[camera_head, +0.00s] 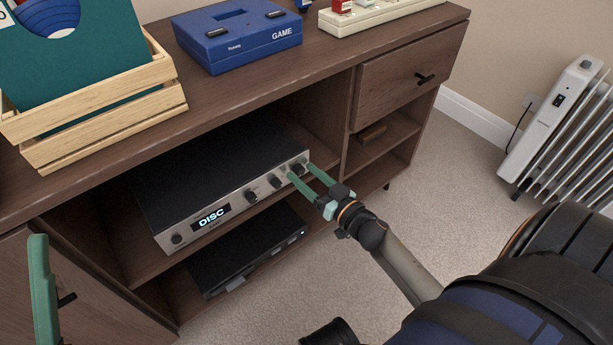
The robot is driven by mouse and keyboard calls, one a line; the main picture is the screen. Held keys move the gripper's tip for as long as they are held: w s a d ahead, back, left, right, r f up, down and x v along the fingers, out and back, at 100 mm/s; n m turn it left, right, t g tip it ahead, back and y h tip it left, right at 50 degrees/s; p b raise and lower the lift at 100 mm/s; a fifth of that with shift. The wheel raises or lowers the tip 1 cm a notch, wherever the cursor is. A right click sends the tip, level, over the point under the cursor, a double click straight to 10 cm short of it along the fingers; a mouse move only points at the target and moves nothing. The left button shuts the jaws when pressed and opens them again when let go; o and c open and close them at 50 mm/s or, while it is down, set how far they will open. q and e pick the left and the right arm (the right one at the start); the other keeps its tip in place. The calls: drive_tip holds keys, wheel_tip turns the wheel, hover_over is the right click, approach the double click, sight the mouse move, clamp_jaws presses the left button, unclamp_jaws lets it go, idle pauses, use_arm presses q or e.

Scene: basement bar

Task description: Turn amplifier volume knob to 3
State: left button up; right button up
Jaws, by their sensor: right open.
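The amplifier (218,178) is a black box with a silver front on the middle shelf of the cabinet; its display reads "DISC". Several dark knobs sit on its front, one at the left end (177,239) and the others toward the right, including one at the right end (299,167). I cannot read any volume marks. My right gripper (300,171) is open, its two green fingers reaching to the right-end knob, one on either side of it; contact is unclear. Of my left gripper (42,290), a green finger shows at the lower left, apart from the amplifier.
A black device (245,250) lies on the shelf below. On the cabinet top are a wooden crate (105,125) with records, a blue game case (237,36) and a cream board (375,14). A white radiator (550,120) stands at right. Carpet before the cabinet is clear.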

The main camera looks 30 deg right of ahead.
drive_tip(key=shift+c, duration=0.3)
clamp_jaws()
idle(0.5)
drive_tip(key=n+p, duration=0.2)
drive_tip(key=n, duration=0.2)
drive_tip(key=shift+r, duration=0.1)
drive_tip(key=n+p, duration=0.1)
drive_tip(key=n, duration=0.3)
drive_tip(key=shift+a+n+p, duration=0.1)
drive_tip(key=shift+n+p, duration=0.2)
drive_tip(key=shift+p, duration=0.05)
drive_tip(key=n, duration=0.4)
drive_tip(key=shift+s+n+h, duration=0.1)
drive_tip(key=shift+n+h, duration=0.4)
drive_tip(key=shift+n, duration=1.8)
